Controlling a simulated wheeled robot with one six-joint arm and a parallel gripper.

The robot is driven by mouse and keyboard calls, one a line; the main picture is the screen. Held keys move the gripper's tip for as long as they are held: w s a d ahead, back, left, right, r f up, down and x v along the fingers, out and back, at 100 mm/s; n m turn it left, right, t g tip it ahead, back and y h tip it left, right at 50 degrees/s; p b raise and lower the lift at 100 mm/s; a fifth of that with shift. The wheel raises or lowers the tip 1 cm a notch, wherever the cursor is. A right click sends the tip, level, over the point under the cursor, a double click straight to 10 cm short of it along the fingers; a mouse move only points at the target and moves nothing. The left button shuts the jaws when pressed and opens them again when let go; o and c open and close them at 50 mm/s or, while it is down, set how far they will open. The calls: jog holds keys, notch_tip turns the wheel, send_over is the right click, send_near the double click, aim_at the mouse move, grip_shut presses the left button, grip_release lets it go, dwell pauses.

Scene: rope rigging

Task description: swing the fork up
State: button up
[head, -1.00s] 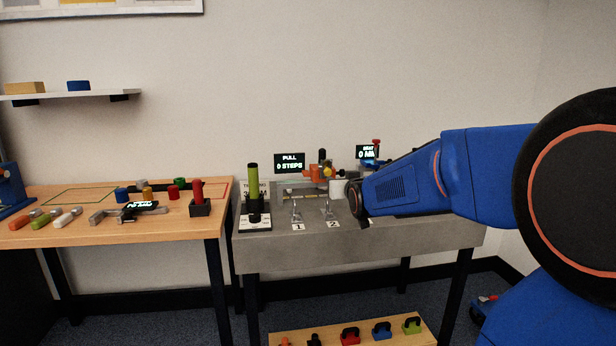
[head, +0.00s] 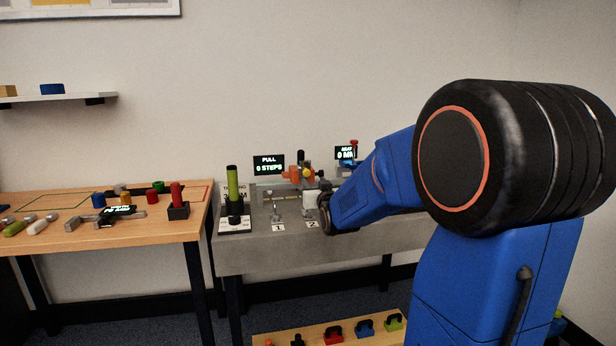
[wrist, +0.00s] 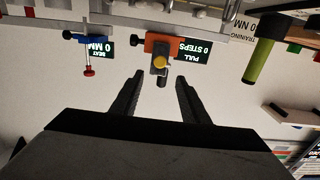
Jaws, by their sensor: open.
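My gripper (wrist: 158,80) is open and empty in the wrist view, its two dark fingers apart. That view is upside down. An orange clamp-like block (wrist: 162,44) with a yellow knob (wrist: 159,62) sits on a rail just beyond the fingertips, roughly in line with the gap. No contact shows. I cannot tell which part is the fork. My wrist hides part of the bench there.
A green-handled post (head: 232,190) stands at the bench's left end. Metal clamps marked 1 (head: 277,212) and 2 stand in front. The wooden table (head: 150,233) is left.

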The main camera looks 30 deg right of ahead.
aim_at(307, 173)
jog(key=x, duration=0.9)
jog(key=shift+w+d, duration=0.1)
jog(key=shift+w, duration=0.25)
grip_shut()
